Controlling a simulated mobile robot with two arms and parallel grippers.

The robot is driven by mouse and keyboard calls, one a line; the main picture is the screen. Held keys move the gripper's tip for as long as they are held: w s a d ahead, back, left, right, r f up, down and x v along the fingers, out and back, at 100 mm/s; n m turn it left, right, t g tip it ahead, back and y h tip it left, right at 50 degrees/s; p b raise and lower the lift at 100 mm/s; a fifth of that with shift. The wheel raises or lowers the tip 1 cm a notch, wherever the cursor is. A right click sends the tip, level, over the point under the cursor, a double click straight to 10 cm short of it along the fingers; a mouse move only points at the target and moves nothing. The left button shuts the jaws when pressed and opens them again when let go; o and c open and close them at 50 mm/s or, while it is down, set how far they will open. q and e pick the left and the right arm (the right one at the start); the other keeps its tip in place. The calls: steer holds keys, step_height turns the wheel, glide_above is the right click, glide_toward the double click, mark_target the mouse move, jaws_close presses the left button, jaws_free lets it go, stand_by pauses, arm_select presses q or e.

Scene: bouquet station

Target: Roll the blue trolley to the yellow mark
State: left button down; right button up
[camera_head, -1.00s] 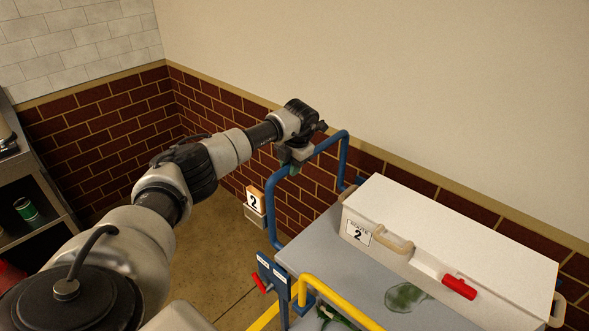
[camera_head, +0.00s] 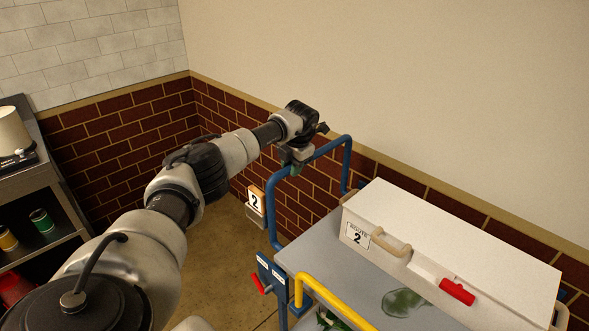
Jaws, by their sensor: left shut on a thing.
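The blue trolley's tubular frame (camera_head: 274,220) stands at the middle right, with a grey top (camera_head: 311,252). My left gripper (camera_head: 292,168) is shut on the blue handle bar (camera_head: 333,146) at its upper left bend. The gripper hides that part of the bar. The yellow mark is not visible on the floor. My right gripper is not in view.
A white box (camera_head: 450,245) with a "2" label and a red latch (camera_head: 457,291) sits on the trolley top. A yellow rail (camera_head: 335,300) is at the front. A shelf (camera_head: 30,190) stands left. Brick walls close off the back. Some floor (camera_head: 215,255) is bare.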

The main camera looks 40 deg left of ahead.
arm_select(q)
steer(key=shift+a+r, duration=0.15)
steer(key=shift+a, duration=0.1)
steer(key=shift+r, duration=0.1)
steer(key=c, duration=1.3)
jaws_free()
steer(key=o, duration=0.4)
steer(key=shift+a+f, duration=0.2)
steer(key=shift+d, duration=0.1)
steer(key=shift+w+d+r, duration=0.1)
steer(key=shift+r, duration=0.2)
step_height(320, 180, up, 10)
steer(key=d+b, duration=0.1)
steer(key=shift+d+b, duration=0.35)
steer(key=shift+d, duration=0.05)
